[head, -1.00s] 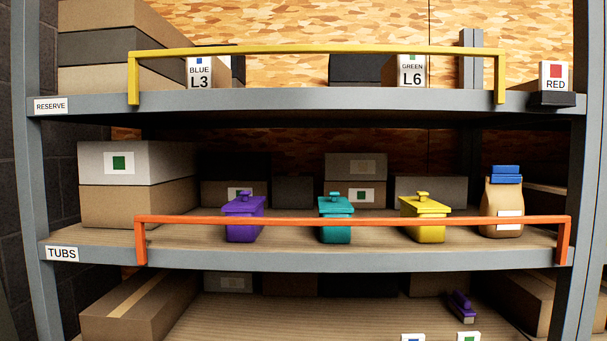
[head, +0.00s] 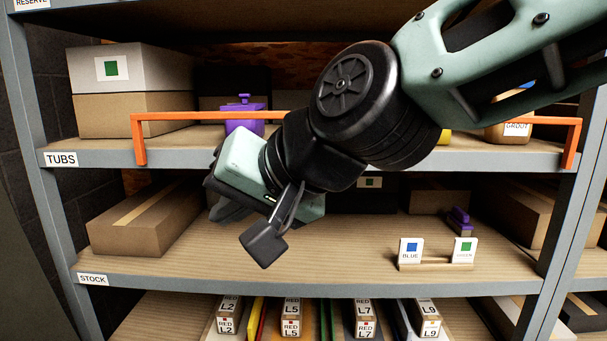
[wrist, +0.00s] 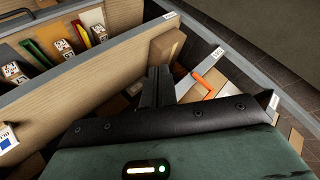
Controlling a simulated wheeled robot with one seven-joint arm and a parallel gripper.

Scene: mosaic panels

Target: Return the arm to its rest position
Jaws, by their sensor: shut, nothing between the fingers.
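My arm reaches in from the upper right of the head view, in front of the shelf rack. My gripper (head: 229,211) is at its lower left end, in front of the gap between the tubs shelf (head: 80,157) and the stock shelf (head: 200,270). In the wrist view the dark fingers (wrist: 157,86) are together with nothing held. The arm hides the middle of the tubs shelf.
An orange rail (head: 139,140) runs along the tubs shelf front. Behind it stand a purple tub (head: 243,127), a partly hidden yellow tub (head: 445,137) and a grout bag (head: 509,132). Blue and green cards (head: 411,250) stand on the stock shelf; its front middle is clear.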

